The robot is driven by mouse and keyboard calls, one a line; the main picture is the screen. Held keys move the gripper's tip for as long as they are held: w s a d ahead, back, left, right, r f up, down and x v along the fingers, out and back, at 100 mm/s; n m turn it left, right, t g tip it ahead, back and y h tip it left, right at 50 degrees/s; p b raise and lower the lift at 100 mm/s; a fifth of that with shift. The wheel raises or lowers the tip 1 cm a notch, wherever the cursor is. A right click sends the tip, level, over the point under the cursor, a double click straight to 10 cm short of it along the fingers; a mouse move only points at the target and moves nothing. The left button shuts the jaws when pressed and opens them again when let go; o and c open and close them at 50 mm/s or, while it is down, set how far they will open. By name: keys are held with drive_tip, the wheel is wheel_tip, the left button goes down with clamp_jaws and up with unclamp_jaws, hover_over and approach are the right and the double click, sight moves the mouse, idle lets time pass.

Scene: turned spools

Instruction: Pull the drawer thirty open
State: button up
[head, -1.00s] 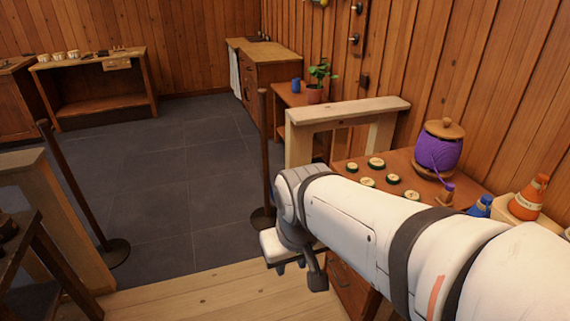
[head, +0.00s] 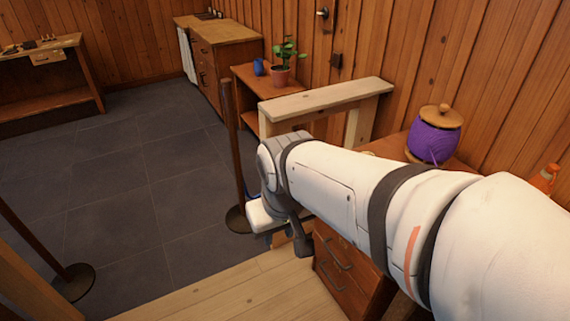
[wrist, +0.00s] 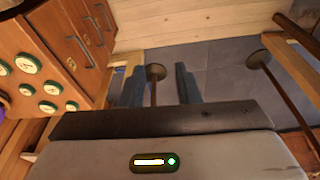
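The wooden drawer cabinet (head: 352,283) stands below my arm in the head view, with dark bar handles on its front. In the wrist view several drawer fronts (wrist: 75,42) show at upper left, all looking shut, with dark handles and small round marks. The marks are too small to read, so I cannot tell which drawer is thirty. My gripper (wrist: 158,86) is open and empty in the wrist view, its two fingers apart over the floor, to the right of the drawers. In the head view my gripper (head: 288,240) is partly hidden by its own wrist, left of the cabinet.
Green-rimmed discs (wrist: 50,88) lie on the cabinet top. A wooden frame (head: 325,98) stands behind the cabinet. Dark posts (head: 232,160) on round bases stand on the floor. Open tiled floor lies left.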

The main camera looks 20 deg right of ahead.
drive_tip(key=w+d+f+n+g+h+b, duration=0.3)
drive_tip(key=w+d+f+n+h+b, duration=0.15)
drive_tip(key=d+f+n, duration=0.45)
drive_tip(key=w+d+f+n+g+h+b, duration=0.3)
drive_tip(key=w+d+f+n+h, duration=0.2)
drive_tip(key=d+f+n, duration=0.35)
drive_tip(key=w+d+f+n+t+h+b, duration=0.25)
drive_tip(key=w+f+n, duration=0.25)
drive_tip(key=f+n, duration=0.5)
drive_tip(key=w+d+f+n+t+h+b, duration=0.2)
drive_tip(key=w+d+f+n+h, duration=0.25)
drive_tip(key=f+n, duration=0.5)
drive_tip(key=shift+y, duration=0.45)
drive_tip(key=x, duration=0.4)
drive_tip(key=w+x, duration=0.1)
drive_tip(key=x, duration=0.1)
drive_tip(key=shift+d+f, duration=0.25)
drive_tip(key=shift+f, duration=0.05)
drive_tip(key=shift+c, duration=0.4)
clamp_jaws()
